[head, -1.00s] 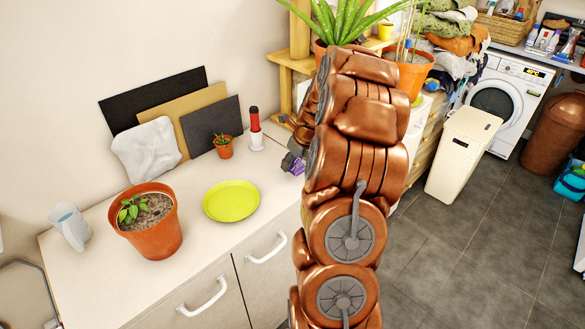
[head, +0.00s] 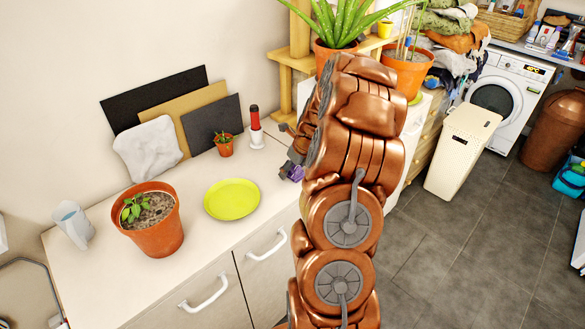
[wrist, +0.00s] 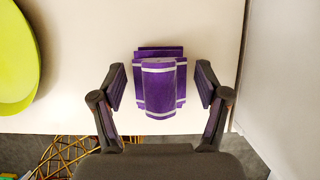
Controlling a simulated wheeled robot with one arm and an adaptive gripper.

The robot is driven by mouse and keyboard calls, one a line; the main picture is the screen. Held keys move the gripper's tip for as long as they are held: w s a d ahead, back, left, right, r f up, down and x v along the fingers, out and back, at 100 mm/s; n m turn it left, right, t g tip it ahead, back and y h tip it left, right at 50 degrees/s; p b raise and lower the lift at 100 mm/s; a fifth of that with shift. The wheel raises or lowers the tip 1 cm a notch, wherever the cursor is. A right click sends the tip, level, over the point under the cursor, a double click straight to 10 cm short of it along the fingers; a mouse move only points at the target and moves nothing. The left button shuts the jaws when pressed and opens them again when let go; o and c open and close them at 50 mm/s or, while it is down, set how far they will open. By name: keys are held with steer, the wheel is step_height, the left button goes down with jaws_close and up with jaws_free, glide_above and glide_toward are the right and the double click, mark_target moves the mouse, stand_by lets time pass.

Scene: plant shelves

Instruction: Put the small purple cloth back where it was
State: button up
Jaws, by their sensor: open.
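The small purple cloth (wrist: 159,88), folded with pale stripes, lies on the white counter near its front edge in the wrist view. Only a bit of the purple cloth (head: 296,174) shows in the head view, beside my arm. My gripper (wrist: 161,76) is open, with one finger on each side of the cloth and a gap to it on both sides. In the head view my gripper (head: 288,168) is at the counter's right end, partly hidden by my arm.
A lime plate (head: 232,199) lies left of my gripper. A potted seedling (head: 158,236), white cup (head: 74,224), small plant (head: 224,149) and red-handled tool (head: 255,128) stand on the counter (head: 108,282). A wooden shelf (head: 293,55) with plants stands behind.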

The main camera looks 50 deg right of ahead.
steer(key=shift+r, duration=0.15)
steer(key=b+v, duration=0.3)
steer(key=v, duration=0.9)
steer(key=s+a+r+n+g+y, duration=0.1)
steer(key=s+a+n+g, duration=0.15)
steer(key=a+n, duration=0.8)
steer(key=s+a+r+n+g, duration=0.1)
steer(key=s+a+r+n, duration=0.35)
steer(key=a, duration=1.05)
steer(key=s+a+f+n+g, duration=0.1)
steer(key=s+a+f+n, duration=0.1)
steer(key=s+a+n, duration=0.4)
steer(key=s+a+f+n+g+h, duration=0.1)
steer(key=s+a+n, duration=0.4)
steer(key=s+n, duration=0.7)
steer(key=f+n+g, duration=0.1)
steer(key=n, duration=0.2)
steer(key=shift+s+a+f, duration=0.2)
steer(key=shift+s+a, duration=0.1)
steer(key=shift+a, duration=0.1)
